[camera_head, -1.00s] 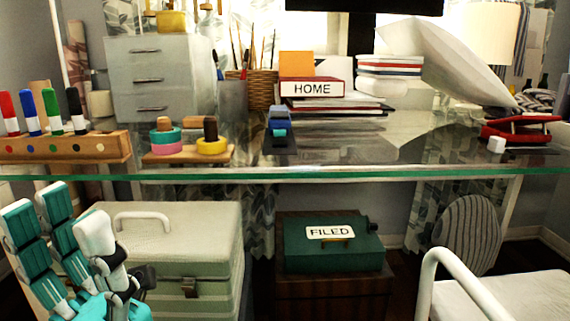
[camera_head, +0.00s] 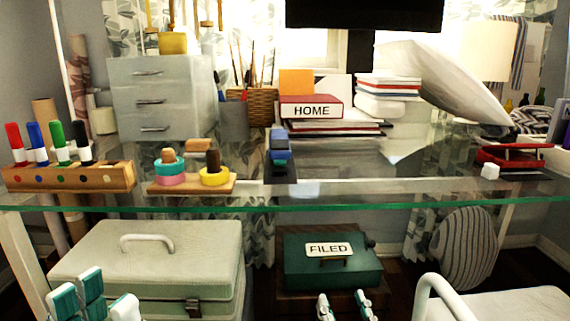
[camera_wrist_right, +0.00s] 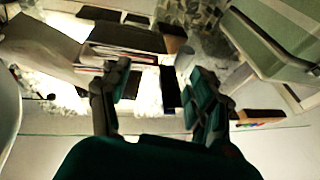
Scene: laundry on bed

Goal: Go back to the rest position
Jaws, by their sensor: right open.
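My left gripper (camera_head: 98,300) shows at the bottom left of the head view, in front of the pale green case. Only its teal and white fingertips show, and how wide they stand is unclear. My right gripper (camera_head: 345,306) shows at the bottom centre of the head view, below the green FILED box. It is open, with its fingertips apart. In the right wrist view its two finger groups stand apart (camera_wrist_right: 162,88) with nothing held between them. Both grippers are below the glass desk's front edge.
The glass desk (camera_head: 340,199) spans the view, holding a marker rack (camera_head: 75,179), ring stacker (camera_head: 190,184) and HOME book (camera_head: 311,109). Below are a pale green case (camera_head: 90,255), a FILED box (camera_head: 310,267) and a chair with a white armrest (camera_head: 425,295).

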